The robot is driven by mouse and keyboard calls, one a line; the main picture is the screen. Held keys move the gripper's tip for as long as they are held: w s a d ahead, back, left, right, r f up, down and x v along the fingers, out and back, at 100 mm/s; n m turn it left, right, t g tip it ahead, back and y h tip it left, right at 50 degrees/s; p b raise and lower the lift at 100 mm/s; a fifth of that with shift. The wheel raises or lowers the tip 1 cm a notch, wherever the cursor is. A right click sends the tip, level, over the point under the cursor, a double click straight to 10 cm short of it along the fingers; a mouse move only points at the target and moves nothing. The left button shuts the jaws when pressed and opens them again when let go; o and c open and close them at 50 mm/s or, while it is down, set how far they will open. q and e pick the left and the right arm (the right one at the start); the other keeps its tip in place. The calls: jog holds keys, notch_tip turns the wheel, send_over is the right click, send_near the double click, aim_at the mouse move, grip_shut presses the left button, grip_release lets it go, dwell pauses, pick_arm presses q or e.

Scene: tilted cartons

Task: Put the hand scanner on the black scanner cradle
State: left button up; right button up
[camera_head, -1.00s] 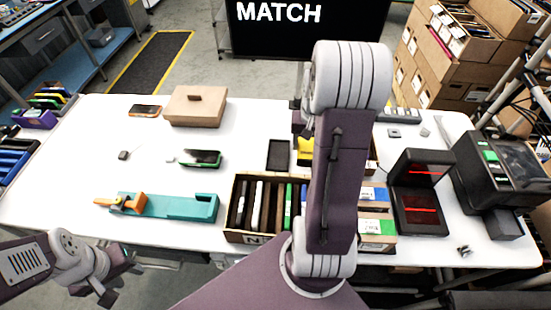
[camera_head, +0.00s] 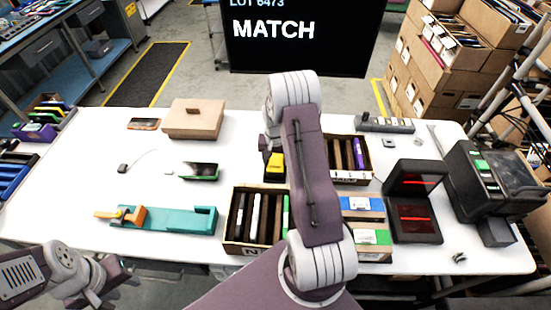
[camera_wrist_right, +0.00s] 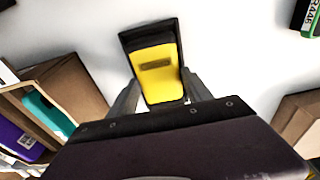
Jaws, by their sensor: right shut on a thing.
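The yellow hand scanner (camera_head: 274,166) shows just left of my right arm in the head view. In the right wrist view the scanner (camera_wrist_right: 157,74) lies between the two fingers of my right gripper (camera_wrist_right: 161,92), which is shut on it. The black scanner cradle (camera_wrist_right: 148,33) shows around the scanner's far end and left edge. The scanner is over or on the cradle; I cannot tell whether they touch.
An open carton of upright items (camera_head: 236,222) stands at the front middle, another carton (camera_head: 362,158) behind my right arm. A teal fixture (camera_head: 180,219), a dark device (camera_head: 198,171) and a brown box (camera_head: 194,120) are left. A black red-lit scanner stand (camera_head: 416,222) is right.

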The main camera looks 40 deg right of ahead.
jog(key=shift+f, duration=0.1)
jog(key=shift+f, duration=0.1)
jog(key=o, duration=1.2)
